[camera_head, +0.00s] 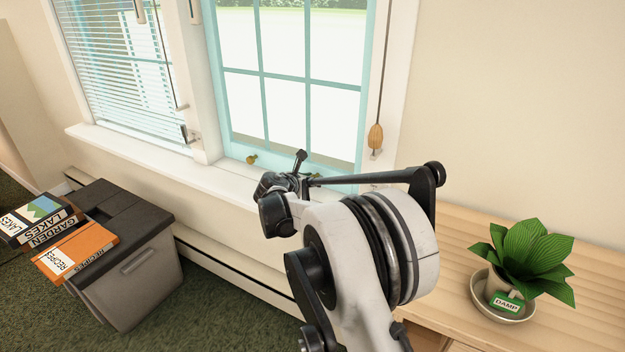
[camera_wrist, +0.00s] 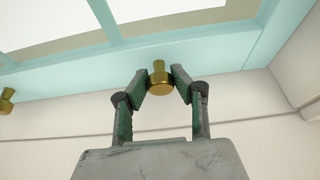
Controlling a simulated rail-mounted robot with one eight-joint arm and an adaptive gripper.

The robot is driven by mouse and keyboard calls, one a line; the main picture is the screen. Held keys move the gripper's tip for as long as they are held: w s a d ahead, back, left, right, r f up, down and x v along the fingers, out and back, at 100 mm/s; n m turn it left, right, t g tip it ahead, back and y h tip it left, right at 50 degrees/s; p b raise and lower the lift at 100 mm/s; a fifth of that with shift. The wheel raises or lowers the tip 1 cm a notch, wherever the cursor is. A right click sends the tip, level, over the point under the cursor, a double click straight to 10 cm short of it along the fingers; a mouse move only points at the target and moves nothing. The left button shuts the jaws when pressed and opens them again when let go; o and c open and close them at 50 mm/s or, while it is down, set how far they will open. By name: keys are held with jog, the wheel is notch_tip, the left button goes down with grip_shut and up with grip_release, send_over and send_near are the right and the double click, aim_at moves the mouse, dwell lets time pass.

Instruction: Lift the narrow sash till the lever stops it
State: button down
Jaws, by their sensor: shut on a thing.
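The teal-framed sash (camera_head: 312,82) fills the right-hand window in the head view, with several panes. Its bottom rail (camera_wrist: 225,62) runs across the wrist view. A brass knob (camera_wrist: 159,86) on that rail sits between the fingertips of my gripper (camera_wrist: 159,76), which is shut on it. A second brass knob (camera_wrist: 6,101) is free at the left; it also shows in the head view (camera_head: 252,159). My arm hides part of the rail in the head view. A small dark lever-like fitting (camera_head: 188,134) is on the post left of the sash; its role is unclear.
A wooden cord pull (camera_head: 375,137) hangs right of the sash. A potted plant (camera_head: 524,255) stands on the wooden top (camera_head: 446,246) at right. A grey bin (camera_head: 150,275) with books (camera_head: 75,252) on it is at left. Blinds (camera_head: 115,62) cover the left window.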

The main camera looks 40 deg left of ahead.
notch_tip(320, 180, up, 7)
jog(key=p, duration=0.3)
jog(key=shift+r, duration=0.1)
jog(key=c, duration=1.4)
grip_release()
jog(key=v, duration=1.2)
